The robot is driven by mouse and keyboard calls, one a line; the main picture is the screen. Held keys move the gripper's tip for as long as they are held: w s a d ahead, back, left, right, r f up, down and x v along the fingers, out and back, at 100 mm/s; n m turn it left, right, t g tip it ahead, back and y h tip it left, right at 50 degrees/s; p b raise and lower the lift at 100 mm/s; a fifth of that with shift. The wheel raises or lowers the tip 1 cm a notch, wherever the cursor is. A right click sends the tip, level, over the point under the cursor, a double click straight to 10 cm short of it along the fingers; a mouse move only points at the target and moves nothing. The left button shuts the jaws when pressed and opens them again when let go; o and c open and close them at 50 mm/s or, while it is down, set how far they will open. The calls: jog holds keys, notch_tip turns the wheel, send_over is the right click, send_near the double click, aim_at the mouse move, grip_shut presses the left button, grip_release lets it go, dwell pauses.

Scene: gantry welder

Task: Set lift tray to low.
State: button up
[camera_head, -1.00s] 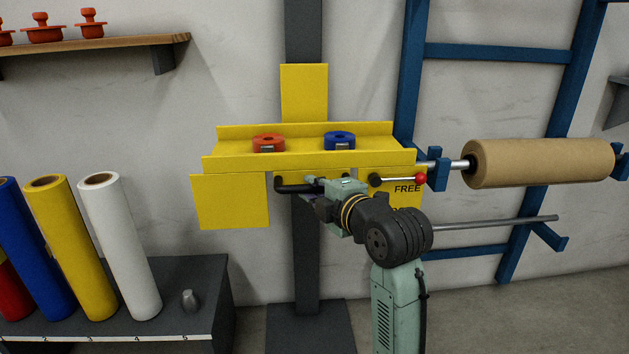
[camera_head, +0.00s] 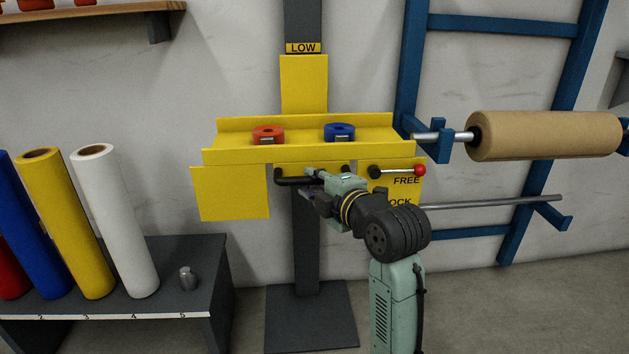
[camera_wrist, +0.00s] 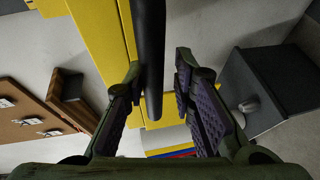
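The yellow lift tray (camera_head: 225,155) sits on a dark upright column (camera_head: 306,250). A sign reading LOW (camera_head: 303,48) shows on the column just above the tray's back plate (camera_head: 303,85). A dark handle bar (camera_head: 285,181) hangs under the tray's front; it also shows in the wrist view (camera_wrist: 150,50). My gripper (camera_wrist: 160,75) is around this bar, with its fingers apart: the left finger is close to the bar, and a gap shows at the right. A red-knobbed lever (camera_head: 397,171) right of the handle points right, by the word FREE.
A blue rack (camera_head: 410,70) with a brown roll (camera_head: 545,135) is at the right. A dark bench (camera_head: 200,255) with leaning coloured rolls is at the left. The floor below the tray is clear around the column's foot.

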jog(key=shift+o, duration=1.3)
jog(key=shift+r, duration=0.1)
jog(key=v, duration=1.2)
jog(key=shift+d, duration=0.1)
jog(key=shift+w, duration=0.1)
